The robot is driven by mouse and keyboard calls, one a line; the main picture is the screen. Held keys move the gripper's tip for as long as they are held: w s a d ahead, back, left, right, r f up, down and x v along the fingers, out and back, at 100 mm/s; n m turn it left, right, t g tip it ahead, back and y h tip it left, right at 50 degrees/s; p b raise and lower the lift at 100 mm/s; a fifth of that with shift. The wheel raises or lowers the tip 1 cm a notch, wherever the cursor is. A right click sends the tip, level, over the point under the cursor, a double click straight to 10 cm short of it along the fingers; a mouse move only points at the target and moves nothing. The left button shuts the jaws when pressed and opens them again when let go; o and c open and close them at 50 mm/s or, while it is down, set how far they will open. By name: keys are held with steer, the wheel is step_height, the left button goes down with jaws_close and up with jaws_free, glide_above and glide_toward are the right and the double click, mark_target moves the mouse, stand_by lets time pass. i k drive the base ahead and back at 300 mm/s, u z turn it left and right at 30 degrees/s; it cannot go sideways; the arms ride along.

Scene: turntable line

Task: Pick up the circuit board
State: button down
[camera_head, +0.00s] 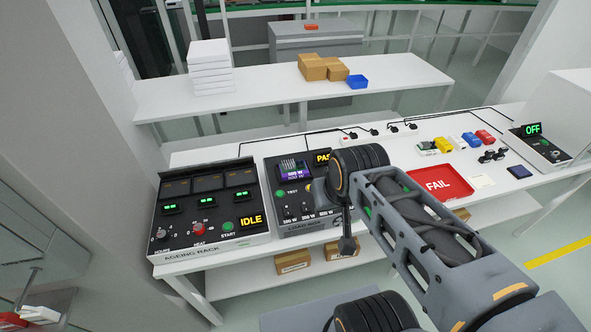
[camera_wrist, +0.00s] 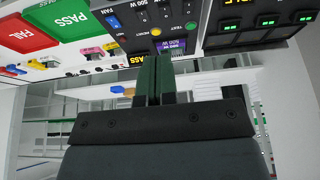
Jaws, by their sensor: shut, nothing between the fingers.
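No circuit board can be told for certain in either view. A purple unit marked 500 W (camera_head: 293,170) sits on top of the load box (camera_head: 320,230), and it also shows in the wrist view (camera_wrist: 170,47). A small green and white piece (camera_head: 427,148) lies among the coloured parts at the back right of the bench, too small to identify. My arm hides part of the load box and the bench.
The ageing rack (camera_head: 208,215) stands left of the load box. A red FAIL tray (camera_head: 440,185) lies right of my arm, and a green PASS tray (camera_wrist: 70,18) shows in the wrist view. A back shelf (camera_head: 270,97) carries cardboard boxes (camera_head: 322,68) and a blue bin (camera_head: 357,82).

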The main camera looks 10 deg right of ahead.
mark_target(298, 169)
steer(key=u, duration=0.25)
steer(key=i, duration=0.5)
steer(key=u, duration=1.55)
